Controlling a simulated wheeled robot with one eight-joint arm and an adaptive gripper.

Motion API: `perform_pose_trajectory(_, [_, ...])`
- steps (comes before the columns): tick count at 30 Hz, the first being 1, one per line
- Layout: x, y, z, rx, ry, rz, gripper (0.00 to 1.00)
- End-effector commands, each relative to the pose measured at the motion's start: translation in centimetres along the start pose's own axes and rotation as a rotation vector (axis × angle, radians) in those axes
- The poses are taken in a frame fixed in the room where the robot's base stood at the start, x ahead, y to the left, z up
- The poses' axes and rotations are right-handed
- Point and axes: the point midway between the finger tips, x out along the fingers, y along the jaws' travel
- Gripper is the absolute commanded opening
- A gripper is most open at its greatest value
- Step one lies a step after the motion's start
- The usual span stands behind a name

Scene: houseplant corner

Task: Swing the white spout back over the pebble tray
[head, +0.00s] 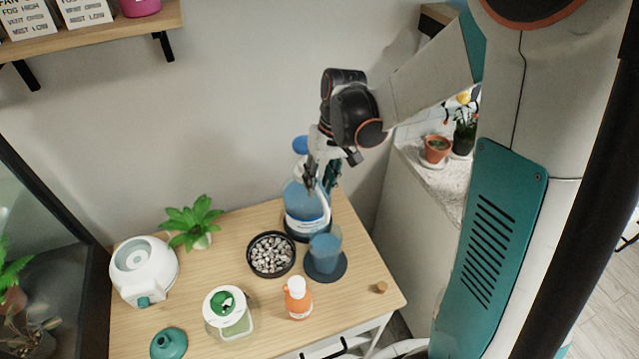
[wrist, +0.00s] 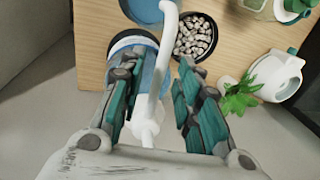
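The white spout (head: 324,204) belongs to a large bottle of blue liquid (head: 299,203) at the table's back right. It curves down toward a blue cup (head: 325,249), and its outer end appears over that cup. In the wrist view the spout (wrist: 158,75) runs up between my fingers. My gripper (head: 321,183) is at the bottle's top with its fingers apart; in the wrist view the gripper (wrist: 158,98) straddles the spout, with gaps on both sides. The round black pebble tray (head: 271,277) is left of the cup, clear of the spout.
The cup stands on a dark coaster (head: 340,273). An orange bottle (head: 298,299), a green-lidded jar (head: 229,313), a teal object (head: 169,343), a white appliance (head: 143,270) and a leafy plant (head: 193,222) stand on the table. A small cork (head: 381,287) lies at right.

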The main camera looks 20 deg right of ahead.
Motion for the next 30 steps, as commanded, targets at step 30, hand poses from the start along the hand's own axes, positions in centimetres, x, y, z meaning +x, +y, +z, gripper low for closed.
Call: perform_pose_trajectory(30, [0.4, -0.86, 0.03, 0.086, 0.017, 0.0, 0.0])
